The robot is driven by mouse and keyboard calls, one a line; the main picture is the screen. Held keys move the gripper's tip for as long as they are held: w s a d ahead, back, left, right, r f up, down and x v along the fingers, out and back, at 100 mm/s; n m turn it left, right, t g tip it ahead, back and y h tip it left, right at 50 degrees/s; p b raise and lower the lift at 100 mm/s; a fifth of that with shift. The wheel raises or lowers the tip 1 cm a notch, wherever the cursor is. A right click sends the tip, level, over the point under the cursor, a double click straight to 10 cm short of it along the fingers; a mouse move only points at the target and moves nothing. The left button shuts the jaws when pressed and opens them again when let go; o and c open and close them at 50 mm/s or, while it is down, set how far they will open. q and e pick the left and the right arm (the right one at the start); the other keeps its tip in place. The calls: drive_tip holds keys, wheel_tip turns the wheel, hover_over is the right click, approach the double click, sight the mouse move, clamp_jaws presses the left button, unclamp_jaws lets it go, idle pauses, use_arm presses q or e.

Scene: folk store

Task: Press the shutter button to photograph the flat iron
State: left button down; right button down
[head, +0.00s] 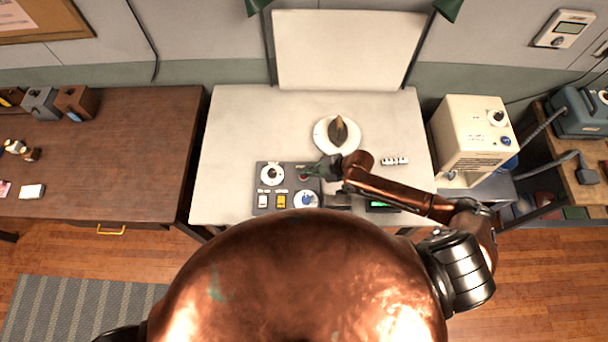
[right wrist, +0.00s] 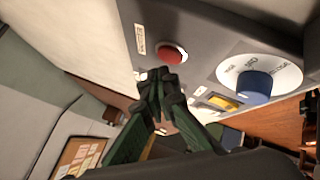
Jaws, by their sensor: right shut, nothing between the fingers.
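The flat iron (head: 339,130) stands on a round white plate (head: 321,143) on the pale table, in front of a white backdrop. A grey control panel (head: 287,169) lies near the table's front edge, left of my right arm. In the right wrist view a red button (right wrist: 172,52) sits on this panel beside a small label that I cannot read. My right gripper (right wrist: 160,78) is shut and empty, its tips close to the red button; whether they touch it I cannot tell. My left gripper is not in view.
The panel also bears a white dial with a blue knob (right wrist: 255,86) and a yellow switch (right wrist: 223,102). A cream box (head: 470,140) stands right of the table, and a brown desk (head: 110,150) stands left. The table's left part is clear.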

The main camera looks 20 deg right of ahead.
drive_tip(key=shift+f, duration=0.15)
drive_tip(key=shift+f, duration=0.25)
drive_tip(key=shift+f+b, duration=0.5)
drive_tip(key=shift+b, duration=0.1)
idle(0.5)
drive_tip(key=shift+r, duration=0.15)
drive_tip(key=shift+r+p, duration=0.7)
drive_tip(key=shift+r, duration=0.05)
wheel_tip(320, 180, up, 5)
drive_tip(key=p, duration=0.4)
idle(0.4)
